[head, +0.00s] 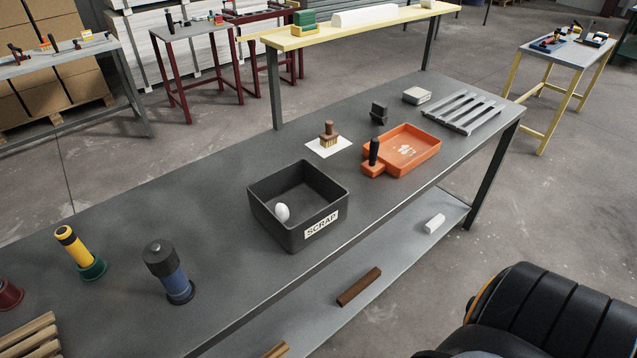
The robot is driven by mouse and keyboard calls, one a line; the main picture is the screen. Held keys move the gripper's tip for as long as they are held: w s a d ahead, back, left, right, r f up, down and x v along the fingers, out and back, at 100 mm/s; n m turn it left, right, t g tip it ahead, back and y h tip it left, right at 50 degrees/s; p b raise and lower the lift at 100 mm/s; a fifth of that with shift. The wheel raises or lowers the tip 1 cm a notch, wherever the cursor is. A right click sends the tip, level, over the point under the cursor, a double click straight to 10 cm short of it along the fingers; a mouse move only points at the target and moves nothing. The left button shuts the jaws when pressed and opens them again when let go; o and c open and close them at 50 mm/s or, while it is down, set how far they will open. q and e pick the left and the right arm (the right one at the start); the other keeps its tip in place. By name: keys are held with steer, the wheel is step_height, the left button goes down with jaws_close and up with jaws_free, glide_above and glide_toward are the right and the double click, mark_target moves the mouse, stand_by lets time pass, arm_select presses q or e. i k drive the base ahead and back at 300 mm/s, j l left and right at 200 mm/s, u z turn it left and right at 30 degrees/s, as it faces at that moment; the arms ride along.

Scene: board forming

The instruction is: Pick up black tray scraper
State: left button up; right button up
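A small black block-shaped tool (379,113) stands on the grey workbench (210,190), behind the orange tray (428,142); it looks like the black scraper, but its fine shape is too small to tell. A second tool, an orange block with an upright black handle (374,152), sits at the left corner of the orange tray. I cannot tell whether it touches the tray. The tray holds a few small pale bits. Neither of my grippers shows in the head view.
A black SCRAP bin (265,205) with a white rounded object inside stands left of the tray. A brush (329,135) rests on white paper behind it. A slotted metal rack (465,112) and a pale box (416,96) are at right. Upright tools (170,275) stand at left.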

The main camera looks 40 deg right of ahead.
mark_target(378, 113)
steer(key=z, duration=1.8)
steer(key=u, duration=0.3)
steer(key=i+l+u, duration=0.15)
steer(key=u, duration=0.35)
steer(key=l+u, duration=0.5)
steer(key=i+l+u, duration=0.1)
steer(key=l+u, duration=0.15)
steer(key=u, duration=0.25)
